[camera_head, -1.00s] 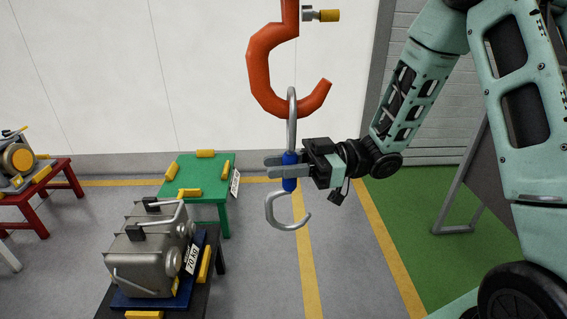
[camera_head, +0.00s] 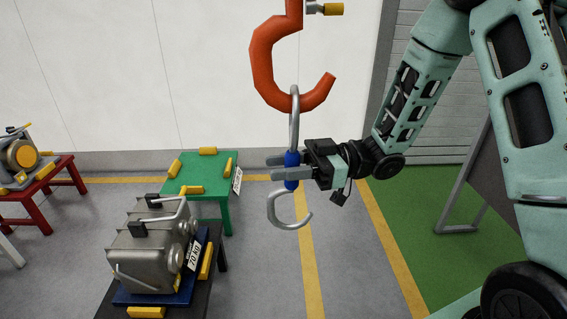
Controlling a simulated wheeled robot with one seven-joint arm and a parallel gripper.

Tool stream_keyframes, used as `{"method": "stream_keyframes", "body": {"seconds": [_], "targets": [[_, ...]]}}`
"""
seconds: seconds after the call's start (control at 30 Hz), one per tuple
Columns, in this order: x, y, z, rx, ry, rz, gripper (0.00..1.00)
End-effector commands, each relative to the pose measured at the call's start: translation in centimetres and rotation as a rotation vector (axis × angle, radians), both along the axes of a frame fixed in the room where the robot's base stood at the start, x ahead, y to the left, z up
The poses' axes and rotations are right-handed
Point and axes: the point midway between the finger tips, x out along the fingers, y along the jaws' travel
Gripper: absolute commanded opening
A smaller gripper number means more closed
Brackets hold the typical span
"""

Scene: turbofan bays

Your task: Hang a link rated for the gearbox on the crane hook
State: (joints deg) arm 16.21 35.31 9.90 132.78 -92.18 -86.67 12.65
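The orange crane hook (camera_head: 262,72) hangs at the top centre, its opening to the upper right. A silver S-shaped link (camera_head: 273,213) with a blue middle band (camera_head: 292,172) hangs upright in my gripper (camera_head: 290,168). The gripper's fingers are shut on the blue band. The link's upper bend overlaps the bottom of the hook's bowl. I cannot tell whether it bears on the hook or is only in front of it. The grey gearbox (camera_head: 145,250), with a white label reading 70 kg (camera_head: 194,254), stands at the lower left. No rating is readable on the link.
The gearbox stands on a blue base on a dark table (camera_head: 217,268). A green table (camera_head: 206,178) with yellow blocks is behind it. A red table (camera_head: 62,174) with another machine (camera_head: 22,158) stands at the far left. Floor below the link is clear; a dark panel (camera_head: 492,180) stands right.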

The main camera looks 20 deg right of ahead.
Motion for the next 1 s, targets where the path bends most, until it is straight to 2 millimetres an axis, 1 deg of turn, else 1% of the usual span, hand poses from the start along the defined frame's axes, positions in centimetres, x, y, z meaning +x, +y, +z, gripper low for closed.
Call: {"method": "stream_keyframes", "body": {"seconds": [0.03, 0.07, 0.43, 0.57, 0.67, 0.73, 1.0], "targets": [[0.0, 0.0, -0.1, 0.001, 0.002, 0.0, 0.48], [0.0, 0.0, -0.1, 0.001, 0.002, 0.0, 0.51], [0.1, 0.0, 0.1, 0.003, -0.001, -0.002, 0.51], [0.1, -0.7, 0.0, 0.003, -0.003, -0.005, 0.51], [0.0, -2.1, -0.2, 0.004, -0.004, -0.006, 0.51], [-0.2, -3.5, -0.4, 0.003, -0.004, -0.007, 0.51], [-1.0, -9.9, -0.7, 0.002, -0.004, -0.007, 0.51]]}}
